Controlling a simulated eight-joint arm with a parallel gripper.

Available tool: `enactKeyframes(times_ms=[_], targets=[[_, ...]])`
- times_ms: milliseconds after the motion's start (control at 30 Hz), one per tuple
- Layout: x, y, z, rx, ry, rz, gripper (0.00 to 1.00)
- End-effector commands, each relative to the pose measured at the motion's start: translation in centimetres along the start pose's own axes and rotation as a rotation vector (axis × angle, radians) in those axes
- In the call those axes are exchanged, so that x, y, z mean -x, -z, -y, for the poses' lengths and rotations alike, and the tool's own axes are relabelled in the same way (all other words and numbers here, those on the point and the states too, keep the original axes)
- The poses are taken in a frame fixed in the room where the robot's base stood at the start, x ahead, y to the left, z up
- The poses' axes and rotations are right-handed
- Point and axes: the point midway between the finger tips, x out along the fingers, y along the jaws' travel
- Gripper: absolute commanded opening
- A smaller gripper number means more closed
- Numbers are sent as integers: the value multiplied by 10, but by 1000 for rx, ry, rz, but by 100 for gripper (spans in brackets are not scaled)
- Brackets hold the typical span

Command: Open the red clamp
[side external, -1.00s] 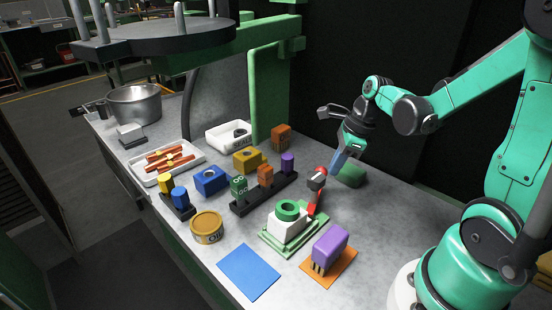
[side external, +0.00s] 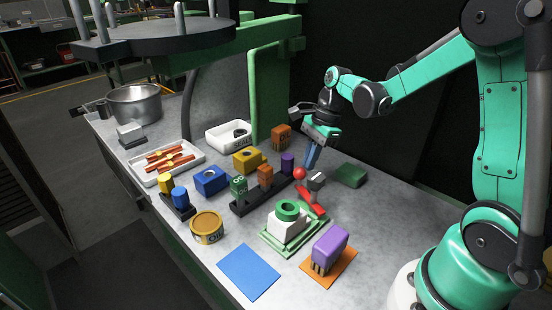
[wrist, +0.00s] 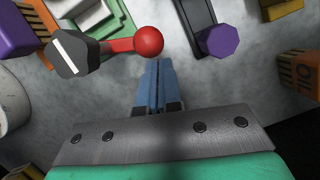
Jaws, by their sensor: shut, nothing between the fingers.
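The red clamp (side external: 311,202) stands at the back right of the green base plate (side external: 266,240). Its lever leans back, away from the white and green part (side external: 289,212), and ends in a red ball knob (side external: 299,173). The knob also shows in the wrist view (wrist: 148,40), with the red lever running left behind a dark grey block (wrist: 76,54). My gripper (side external: 311,168) points down just beside the knob. In the wrist view my blue fingers (wrist: 158,72) are together and empty, their tips close below the knob; I cannot tell if they touch it.
A purple brush-like block (side external: 330,247) sits on an orange mat at the front right. A dark rack with green, orange and purple pegs (side external: 288,163) stands left of my gripper. A green block (side external: 351,175) lies to the right. A blue mat (side external: 249,271) is bare.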

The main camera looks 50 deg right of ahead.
Motion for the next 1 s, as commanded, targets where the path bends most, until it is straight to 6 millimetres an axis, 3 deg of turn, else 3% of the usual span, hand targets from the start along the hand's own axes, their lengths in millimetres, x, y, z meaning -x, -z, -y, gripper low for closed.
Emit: enactKeyframes(times_ms=[767,1000], targets=[[-1,-4,2,-2,1,0,0],[9,15,7,-7,2,0,0]])
